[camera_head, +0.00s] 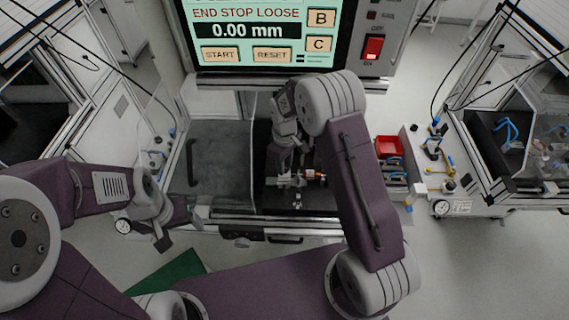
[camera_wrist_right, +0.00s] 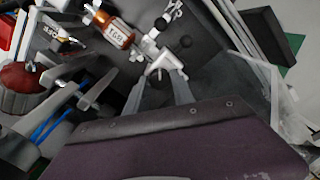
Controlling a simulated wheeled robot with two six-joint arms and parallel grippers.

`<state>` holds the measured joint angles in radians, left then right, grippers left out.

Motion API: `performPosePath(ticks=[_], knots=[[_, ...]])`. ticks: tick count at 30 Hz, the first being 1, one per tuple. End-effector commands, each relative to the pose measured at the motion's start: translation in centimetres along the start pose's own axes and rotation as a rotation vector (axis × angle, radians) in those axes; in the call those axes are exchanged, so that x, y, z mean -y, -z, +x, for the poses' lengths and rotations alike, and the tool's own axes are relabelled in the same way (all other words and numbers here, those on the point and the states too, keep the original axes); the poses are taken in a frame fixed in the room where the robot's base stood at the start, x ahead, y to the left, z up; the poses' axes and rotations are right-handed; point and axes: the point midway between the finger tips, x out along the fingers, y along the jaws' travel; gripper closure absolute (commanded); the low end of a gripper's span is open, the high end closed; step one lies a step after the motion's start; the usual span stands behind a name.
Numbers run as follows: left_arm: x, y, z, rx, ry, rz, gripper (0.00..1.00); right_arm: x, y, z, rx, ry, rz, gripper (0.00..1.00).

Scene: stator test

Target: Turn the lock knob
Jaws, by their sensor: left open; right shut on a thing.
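The lock knob (camera_wrist_right: 158,68) is a small pale T-shaped handle on the test fixture, seen in the right wrist view. My right gripper (camera_wrist_right: 159,88) is shut on it, one finger on each side. The fixture holds an orange-brown stator with a white label (camera_wrist_right: 115,33); the same stator shows in the head view (camera_head: 315,175). In the head view my right gripper (camera_head: 284,166) reaches down to the fixture, and its fingertips are hard to make out. My left gripper (camera_head: 178,228) is open and empty at the left, away from the fixture.
A screen (camera_head: 260,30) at the back reads END STOP LOOSE and 0.00 mm. A lit red switch (camera_head: 373,48) is beside it. A red bin (camera_head: 388,147) stands right of the fixture. A grey mat (camera_head: 222,160) lies clear to its left.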

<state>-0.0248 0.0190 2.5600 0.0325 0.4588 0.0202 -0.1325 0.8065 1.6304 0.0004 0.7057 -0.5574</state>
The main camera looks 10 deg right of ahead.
Motion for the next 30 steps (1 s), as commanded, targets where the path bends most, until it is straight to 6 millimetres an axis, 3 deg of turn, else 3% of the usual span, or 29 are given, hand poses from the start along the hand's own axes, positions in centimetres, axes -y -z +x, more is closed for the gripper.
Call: performPosePath(ticks=[8, 30], knots=[[0.00, 0.03, -0.25, 0.000, 0.000, 0.000, 0.28, -0.09, 0.06, -0.21, -0.002, -0.002, 0.124, 1.00], [-0.02, 0.09, -0.91, 0.000, 0.000, 0.000, 0.28, -0.18, 0.17, -0.33, -0.007, -0.002, 0.812, 1.00]])
